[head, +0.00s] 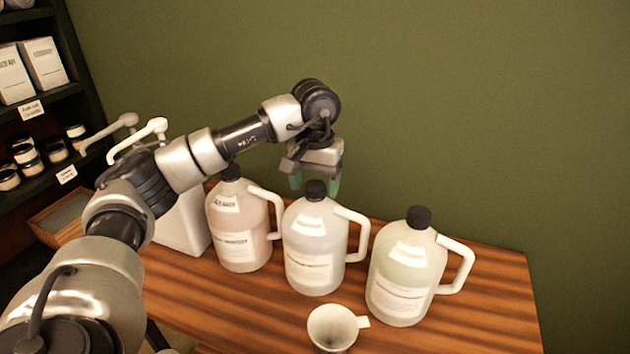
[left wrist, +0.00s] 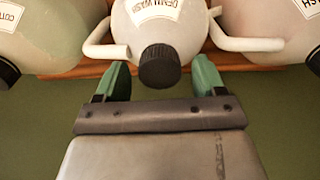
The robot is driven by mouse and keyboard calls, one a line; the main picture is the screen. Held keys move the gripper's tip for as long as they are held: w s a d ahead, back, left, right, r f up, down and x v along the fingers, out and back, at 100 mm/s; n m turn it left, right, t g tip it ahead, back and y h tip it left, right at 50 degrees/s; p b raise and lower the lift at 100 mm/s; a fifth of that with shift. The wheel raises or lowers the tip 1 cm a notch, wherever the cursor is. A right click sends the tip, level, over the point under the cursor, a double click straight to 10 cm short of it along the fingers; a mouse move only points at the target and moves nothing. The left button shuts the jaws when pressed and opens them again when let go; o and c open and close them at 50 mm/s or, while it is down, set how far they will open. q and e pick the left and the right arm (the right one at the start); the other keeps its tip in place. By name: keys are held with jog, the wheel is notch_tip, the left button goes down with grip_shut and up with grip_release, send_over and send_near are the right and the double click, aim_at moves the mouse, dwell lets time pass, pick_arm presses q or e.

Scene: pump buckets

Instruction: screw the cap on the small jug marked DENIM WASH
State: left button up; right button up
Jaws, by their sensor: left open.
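The DENIM WASH jug (head: 314,245) is the middle of three jugs in the head view, upright on the wooden table. Its label reads DENIM WASH (left wrist: 157,12) in the left wrist view. Its black cap (head: 315,190) sits on the jug's neck; the same cap (left wrist: 159,66) shows large in the left wrist view. I cannot tell how tight it is. My left gripper (head: 315,184) is open and points down above the jug. In the left wrist view its green fingers (left wrist: 162,78) stand apart on either side of the cap, without visible contact. My right gripper is not in view.
A pinkish jug (head: 240,235) stands left and a pale green jug (head: 405,270) right, both capped. A white measuring cup (head: 334,328) is at the table's front. White pump containers (head: 183,225) and shelves (head: 45,105) are at left. The table's right end (head: 490,310) is clear.

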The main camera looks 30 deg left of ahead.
pick_arm(q)
jog(key=n, duration=0.6)
jog(key=shift+p, duration=0.3)
jog(key=n, duration=0.6)
jog(key=shift+n+p, duration=0.3)
jog(key=shift+n, duration=0.1)
jog(key=c, duration=1)
